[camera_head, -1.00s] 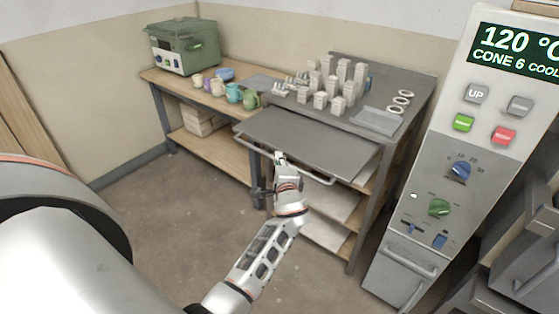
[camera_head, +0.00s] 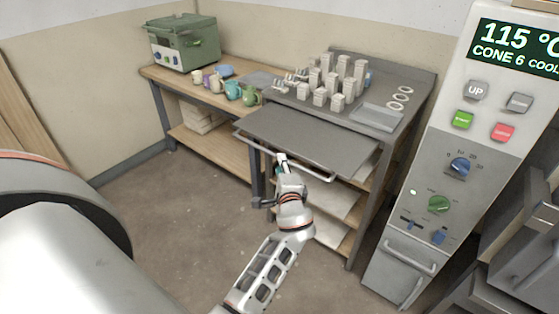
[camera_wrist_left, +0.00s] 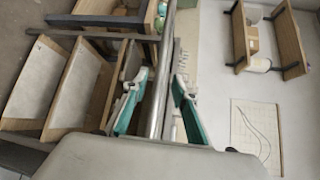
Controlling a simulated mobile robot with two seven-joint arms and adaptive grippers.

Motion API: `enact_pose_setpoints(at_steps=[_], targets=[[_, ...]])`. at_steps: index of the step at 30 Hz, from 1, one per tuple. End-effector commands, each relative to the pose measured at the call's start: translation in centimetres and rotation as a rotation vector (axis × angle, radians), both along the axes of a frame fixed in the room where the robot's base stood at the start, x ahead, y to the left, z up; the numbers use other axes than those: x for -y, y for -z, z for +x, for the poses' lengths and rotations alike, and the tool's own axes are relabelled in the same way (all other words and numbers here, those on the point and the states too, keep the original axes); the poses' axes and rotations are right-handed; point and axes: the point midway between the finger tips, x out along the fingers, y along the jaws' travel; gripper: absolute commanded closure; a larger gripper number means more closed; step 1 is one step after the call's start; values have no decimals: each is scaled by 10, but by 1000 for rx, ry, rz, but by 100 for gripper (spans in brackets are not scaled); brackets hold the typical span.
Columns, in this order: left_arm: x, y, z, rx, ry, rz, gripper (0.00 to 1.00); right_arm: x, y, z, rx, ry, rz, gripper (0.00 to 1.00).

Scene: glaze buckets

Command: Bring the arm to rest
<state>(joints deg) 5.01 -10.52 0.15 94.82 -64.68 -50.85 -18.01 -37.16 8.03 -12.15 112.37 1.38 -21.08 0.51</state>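My left gripper (camera_head: 283,163) is at the front of the pull-out shelf, close to its handle bar (camera_head: 318,175). In the left wrist view its two teal-padded fingers (camera_wrist_left: 158,105) are spread apart, with the metal bar (camera_wrist_left: 160,85) running between them. A gap shows on both sides of the bar, and the fingers do not look closed on it. The grey pull-out shelf (camera_head: 305,140) stands out from the metal bench and is bare. My right gripper is not in view.
Grey blocks (camera_head: 338,85) and ring pieces (camera_head: 399,98) stand on the metal bench behind. Mugs (camera_head: 232,90) and a green kiln-like box (camera_head: 183,42) are on the wooden table. A control panel (camera_head: 460,165) reading 115 stands at right. The floor (camera_head: 170,230) is clear.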

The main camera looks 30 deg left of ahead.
Motion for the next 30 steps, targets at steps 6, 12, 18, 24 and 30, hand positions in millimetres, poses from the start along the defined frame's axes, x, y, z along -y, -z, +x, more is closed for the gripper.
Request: enact_pose_setpoints(at_steps=[6,12,18,24,30], targets=[[12,-2,-13,0,1,-2,72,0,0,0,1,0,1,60],[12,-3,-14,0,0,0,72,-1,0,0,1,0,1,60],[12,-3,-14,0,0,0,72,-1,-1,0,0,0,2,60],[13,4,-16,-1,10,-19,72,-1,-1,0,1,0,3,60],[39,77,-52,5,133,-274,72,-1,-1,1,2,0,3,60]])
